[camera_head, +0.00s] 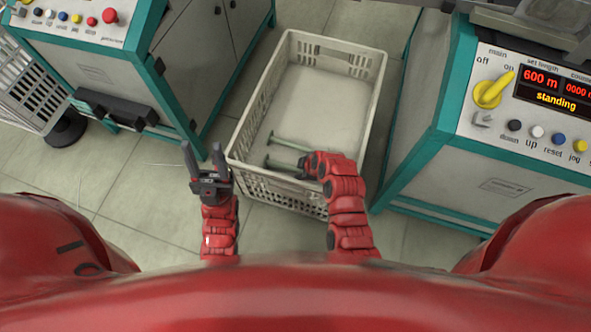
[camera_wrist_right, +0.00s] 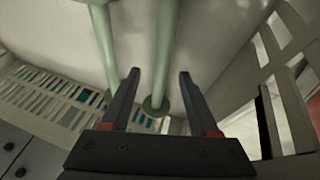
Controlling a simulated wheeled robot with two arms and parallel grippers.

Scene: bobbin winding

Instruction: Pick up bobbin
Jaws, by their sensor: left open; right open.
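Two pale green bobbins lie in the light crate (camera_head: 243,125), near its front end. The farther bobbin (camera_head: 289,143) shows its shaft and left flange; the nearer bobbin (camera_head: 281,165) is partly hidden by my right arm. My right gripper (camera_wrist_right: 158,73) is open inside the crate. In the right wrist view, one bobbin (camera_wrist_right: 166,45) runs between its fingers, with a round flange below; I cannot tell whether they touch. Another bobbin (camera_wrist_right: 103,38) lies to the left, partly behind the left finger. My left gripper (camera_head: 201,148) is open and empty, outside the crate's left side.
A winding machine (camera_head: 425,150) with a yellow knob and red display stands right of the crate. Another machine (camera_head: 160,100) stands on the left. A grey slatted basket (camera_head: 30,85) is at the far left. Tiled floor (camera_head: 125,185) is free left of the crate.

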